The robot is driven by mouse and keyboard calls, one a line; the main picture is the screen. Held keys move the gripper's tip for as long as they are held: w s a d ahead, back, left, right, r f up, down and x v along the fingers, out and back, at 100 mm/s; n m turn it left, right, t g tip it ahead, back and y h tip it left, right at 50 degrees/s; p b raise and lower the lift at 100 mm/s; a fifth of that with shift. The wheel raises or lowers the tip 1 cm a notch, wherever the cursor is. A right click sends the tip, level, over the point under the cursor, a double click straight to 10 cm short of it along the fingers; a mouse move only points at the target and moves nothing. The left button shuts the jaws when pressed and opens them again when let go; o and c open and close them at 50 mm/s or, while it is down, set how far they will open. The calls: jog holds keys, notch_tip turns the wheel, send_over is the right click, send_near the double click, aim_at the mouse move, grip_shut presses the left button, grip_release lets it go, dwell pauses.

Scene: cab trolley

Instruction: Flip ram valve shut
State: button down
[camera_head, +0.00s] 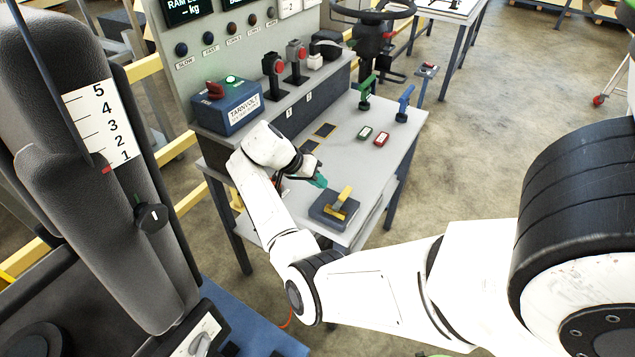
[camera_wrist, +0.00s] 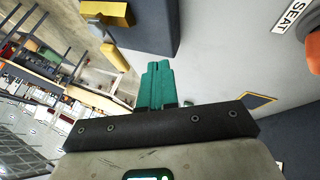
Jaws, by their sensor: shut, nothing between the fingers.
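The likely ram valve is a yellow lever (camera_head: 342,203) on a dark grey block (camera_head: 325,212) near the front corner of the trolley's grey top. No label on it can be read. In the wrist view the yellow lever (camera_wrist: 113,50) and its block (camera_wrist: 152,28) show at the top, beyond the fingertips. My gripper (camera_head: 320,181) has teal fingers, closed together and empty. It is just behind and left of the lever, above the grey top; contact with the lever is not seen. In the wrist view the shut fingers (camera_wrist: 157,66) point toward the block.
A blue box (camera_head: 228,106) with a red handle and lit green lamp stands at the back left. Red push buttons (camera_head: 296,50) are behind. Green (camera_head: 366,90) and blue (camera_head: 405,103) upright levers stand toward the far end. A seat (camera_head: 90,170) is at left.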

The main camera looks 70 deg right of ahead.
jog(key=d+b+v, duration=0.1)
jog(key=v, duration=0.8)
jog(key=shift+w+r+b, duration=0.3)
jog(key=shift+w+r, duration=0.05)
jog(key=shift+w, duration=0.2)
jog(key=shift+a+f, duration=0.1)
jog(key=shift+a, duration=0.05)
jog(key=s+a+f+n+t, duration=0.4)
jog(key=s+a+f+n, duration=0.3)
jog(key=a+f+n, duration=0.4)
jog(key=s+a+f+n+t+y, duration=0.1)
jog(key=s+a+n, duration=0.3)
jog(key=a, duration=0.5)
jog(key=s+a+f+n+t+y, duration=0.1)
jog(key=s+a+f+n+y, duration=0.1)
jog(key=a, duration=0.7)
jog(key=s+n+y, duration=0.1)
jog(key=s+n, duration=0.1)
jog(key=s, duration=0.1)
jog(key=shift+s+f+t, duration=0.15)
jog(key=shift+f+t, duration=0.2)
jog(key=shift+t, duration=0.05)
